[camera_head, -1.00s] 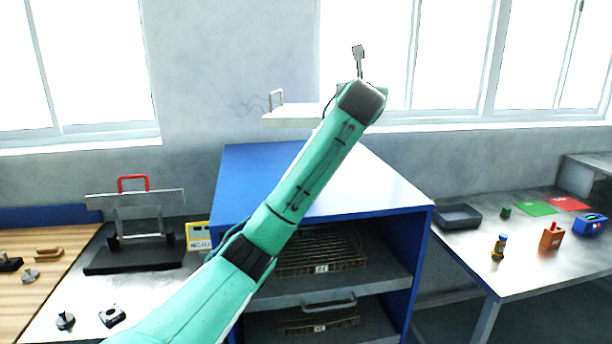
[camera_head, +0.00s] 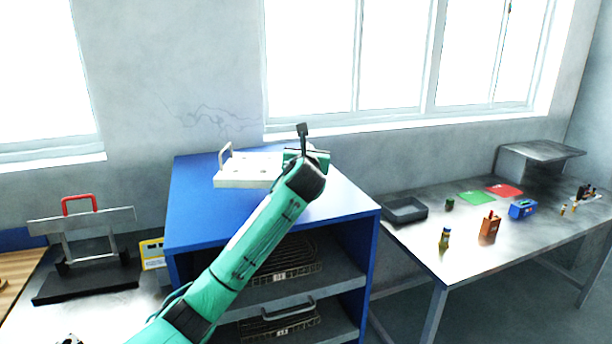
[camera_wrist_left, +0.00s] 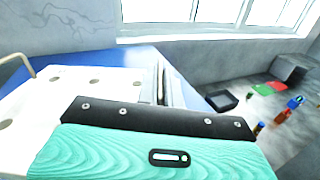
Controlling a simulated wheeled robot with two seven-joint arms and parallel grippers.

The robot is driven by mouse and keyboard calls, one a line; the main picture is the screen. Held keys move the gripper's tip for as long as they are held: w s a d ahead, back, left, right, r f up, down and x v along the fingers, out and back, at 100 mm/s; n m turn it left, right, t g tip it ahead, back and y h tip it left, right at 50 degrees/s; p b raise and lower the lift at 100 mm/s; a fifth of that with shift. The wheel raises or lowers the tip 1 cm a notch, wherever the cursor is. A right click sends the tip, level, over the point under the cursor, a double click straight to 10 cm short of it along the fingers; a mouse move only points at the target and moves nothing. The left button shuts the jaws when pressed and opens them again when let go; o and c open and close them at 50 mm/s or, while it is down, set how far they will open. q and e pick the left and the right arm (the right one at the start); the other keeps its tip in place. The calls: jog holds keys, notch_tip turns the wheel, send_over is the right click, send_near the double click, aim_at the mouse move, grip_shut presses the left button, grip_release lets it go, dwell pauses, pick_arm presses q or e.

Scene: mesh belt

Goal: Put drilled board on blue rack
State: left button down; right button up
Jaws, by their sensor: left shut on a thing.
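The drilled board (camera_head: 235,181) is a white slab with round holes and an upright handle at its left end. In the head view it appears at the top of the blue rack (camera_head: 196,222); whether it touches the surface I cannot tell. My left gripper (camera_head: 292,160) is shut on the board's right end, and the fingertips are partly hidden by my wrist. In the left wrist view the board (camera_wrist_left: 62,96) lies at the left, past my wrist, with several holes showing. The right gripper is in neither view.
The rack's lower shelves hold wire baskets (camera_head: 283,262). A metal table (camera_head: 420,235) at the right carries a grey tray (camera_head: 404,210), an orange container (camera_head: 489,228) and a blue box (camera_head: 521,209). A stand with a red handle (camera_head: 79,205) is at the left. The wall and windows are behind.

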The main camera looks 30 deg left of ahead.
pick_arm(q)
notch_tip(320, 180, down, 4)
jog(key=shift+r+p, duration=0.1)
jog(key=shift+p, duration=0.2)
jog(key=shift+f+p, duration=0.35)
jog(key=shift+f, duration=1.75)
jog(key=c, duration=1.6)
grip_release()
jog(key=shift+o, duration=0.2)
jog(key=shift+s, duration=0.15)
jog(key=shift+s+d+f, duration=0.1)
jog(key=shift+s+d, duration=0.1)
jog(key=shift+s, duration=0.05)
jog(key=b+v, duration=0.3)
jog(key=v, duration=0.8)
jog(key=shift+s, duration=0.1)
